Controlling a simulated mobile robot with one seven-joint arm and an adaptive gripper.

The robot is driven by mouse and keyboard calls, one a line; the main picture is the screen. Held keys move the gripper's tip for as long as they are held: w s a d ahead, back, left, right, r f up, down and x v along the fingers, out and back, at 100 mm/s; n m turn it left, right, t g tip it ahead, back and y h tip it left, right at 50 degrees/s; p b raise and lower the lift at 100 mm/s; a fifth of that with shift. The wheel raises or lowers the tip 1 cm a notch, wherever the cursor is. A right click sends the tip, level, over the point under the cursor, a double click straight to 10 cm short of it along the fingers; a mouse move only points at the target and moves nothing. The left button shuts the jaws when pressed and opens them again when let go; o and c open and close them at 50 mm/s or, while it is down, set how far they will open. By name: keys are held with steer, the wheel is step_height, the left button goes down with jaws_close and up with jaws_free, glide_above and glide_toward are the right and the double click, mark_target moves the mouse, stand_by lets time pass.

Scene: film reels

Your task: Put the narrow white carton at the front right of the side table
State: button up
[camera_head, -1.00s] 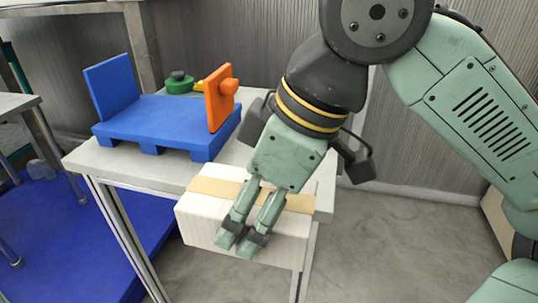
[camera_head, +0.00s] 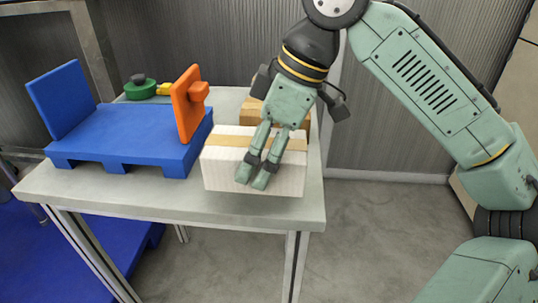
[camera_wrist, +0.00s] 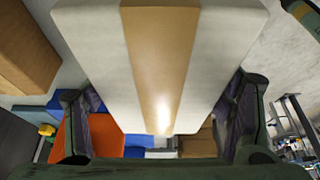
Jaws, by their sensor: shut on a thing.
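The white carton (camera_head: 222,175) has a tan band along its top. It is over the front right part of the grey side table (camera_head: 180,205), right of the blue pallet stand. My gripper (camera_head: 257,178) reaches down over the carton and is shut on it. In the wrist view the carton (camera_wrist: 95,50) fills the middle between my two fingers (camera_wrist: 160,118). Its underside is hidden, so I cannot tell whether it touches the tabletop.
A blue stand (camera_head: 115,130) with an orange upright (camera_head: 187,105) is close left of the carton. A brown box (camera_head: 250,112) is behind the carton and also shows in the wrist view (camera_wrist: 25,50). A green round thing (camera_head: 140,90) is at the back left. Bare tabletop lies in front.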

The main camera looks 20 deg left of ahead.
mark_target(274, 130)
steer(key=w, duration=0.4)
steer(key=shift+f, duration=1.95)
steer(key=shift+f, duration=0.2)
steer(key=o, duration=1.5)
steer(key=shift+c, duration=0.2)
steer(key=p+v, duration=0.1)
steer(key=v, duration=1.1)
steer(key=shift+d+r, duration=0.1)
steer(key=shift+r, duration=0.15)
